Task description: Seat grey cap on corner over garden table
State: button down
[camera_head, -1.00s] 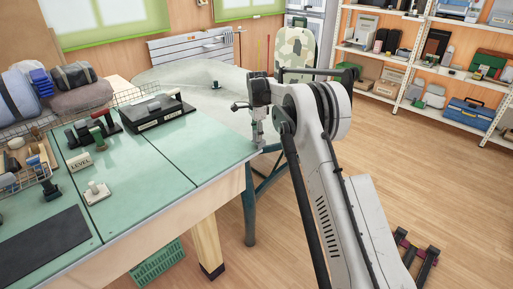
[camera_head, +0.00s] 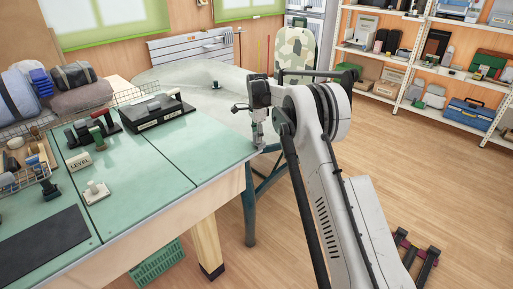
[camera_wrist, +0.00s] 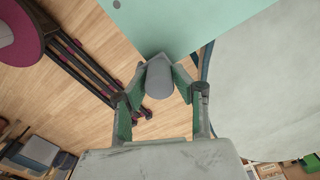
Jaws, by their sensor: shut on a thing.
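My gripper (camera_wrist: 162,82) is shut on the grey cap (camera_wrist: 160,78), a rounded grey piece held between its green fingers. In the wrist view the cap lies right at the corner of the green tabletop (camera_wrist: 190,25), and overlaps it. I cannot tell whether the cap touches the corner or is apart from it. In the head view my gripper (camera_head: 259,138) is at the green table's right corner, and the cap is too small to make out. The pale grey garden table (camera_head: 175,72) stands behind the green table; its top (camera_wrist: 270,85) fills the right of the wrist view.
The green table carries a black rack (camera_head: 157,111), a small white-based piece (camera_head: 95,192), a dark mat (camera_head: 42,243) and a wire basket (camera_head: 28,178). A camouflage-patterned bag (camera_head: 296,50) stands behind my arm. Wooden floor (camera_head: 410,160) is open to the right.

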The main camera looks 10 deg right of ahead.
jog(key=shift+f+b, duration=0.45)
jog(key=shift+f, duration=0.4)
dwell(0.7)
jog(key=c, duration=1.3)
grip_release()
jog(key=shift+c, duration=0.2)
jog(key=shift+r, duration=0.1)
notch_tip(320, 180, up, 12)
jog(key=shift+f, duration=0.1)
